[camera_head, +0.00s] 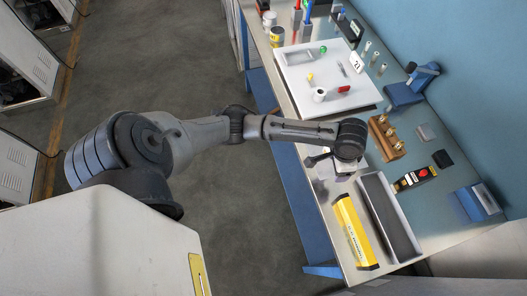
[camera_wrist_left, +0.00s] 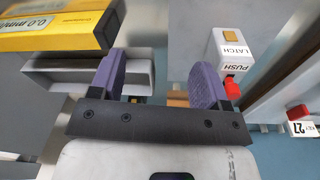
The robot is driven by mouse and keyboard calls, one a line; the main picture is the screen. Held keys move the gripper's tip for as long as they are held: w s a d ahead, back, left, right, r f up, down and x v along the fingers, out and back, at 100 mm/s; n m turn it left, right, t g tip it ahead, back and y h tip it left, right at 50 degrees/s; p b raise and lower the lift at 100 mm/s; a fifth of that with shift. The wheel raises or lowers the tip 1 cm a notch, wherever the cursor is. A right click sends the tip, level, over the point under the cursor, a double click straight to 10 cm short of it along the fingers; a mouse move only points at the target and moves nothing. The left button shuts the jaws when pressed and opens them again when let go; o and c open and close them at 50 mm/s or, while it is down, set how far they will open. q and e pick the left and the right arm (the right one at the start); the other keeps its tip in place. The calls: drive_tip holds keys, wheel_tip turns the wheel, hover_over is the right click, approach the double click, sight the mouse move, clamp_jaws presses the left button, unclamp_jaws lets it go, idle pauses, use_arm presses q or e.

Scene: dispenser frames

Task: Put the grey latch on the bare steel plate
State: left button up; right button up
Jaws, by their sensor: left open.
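A pale grey block marked LATCH and PUSH (camera_wrist_left: 228,62), with a yellow square and a red button, shows in the left wrist view to the right of my right-hand finger. I cannot tell whether it is the task's grey latch. My left gripper (camera_wrist_left: 160,85) is open, with two purple fingers apart and nothing seen between them. In the head view my left gripper (camera_head: 333,165) is over the bench beside the grey tray, partly hidden by its own wrist.
A yellow box (camera_head: 352,232) lies along the bench's front edge, beside a long grey tray (camera_head: 392,222). A wooden block with brass pegs (camera_head: 384,140), a black block (camera_head: 443,158) and a blue stand (camera_head: 405,93) stand behind. A white board (camera_head: 300,84) holds small parts farther off.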

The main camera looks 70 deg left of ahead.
use_arm(q)
drive_tip(key=s+d+f+t+h, duration=0.1)
drive_tip(key=s+d+f, duration=0.2)
drive_tip(key=s, duration=0.4)
drive_tip(key=s+d+f+t, duration=0.1)
drive_tip(key=s+d+f, duration=0.1)
drive_tip(key=s+d, duration=0.35)
drive_tip(key=s+a, duration=0.2)
drive_tip(key=s, duration=0.4)
drive_tip(key=s+a+r+n+y, duration=0.1)
drive_tip(key=s+a, duration=0.2)
drive_tip(key=s, duration=0.4)
drive_tip(key=shift+a+t+y, duration=0.3)
drive_tip(key=shift+t, duration=0.1)
